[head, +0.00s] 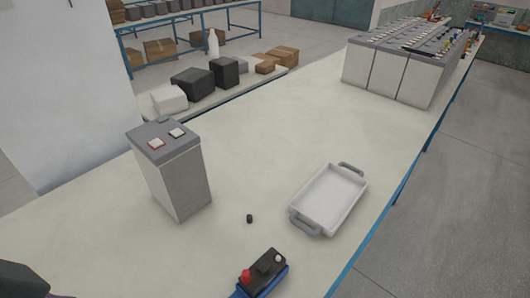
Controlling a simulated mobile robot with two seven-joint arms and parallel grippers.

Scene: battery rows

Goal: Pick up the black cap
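The black cap (250,218) is a small dark cylinder standing alone on the pale table (235,160), between the grey battery and the white tray. Nothing touches it or covers it. A dark rounded shape at the bottom left corner looks like part of my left arm, but no fingers show there. My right gripper is not in view.
A tall grey battery (178,185) stands left of the cap. A white two-handled tray (315,219) lies to its right. A blue and black device (262,275) with red and white knobs is nearer. Large batteries (400,75) stand in a row at the far right.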

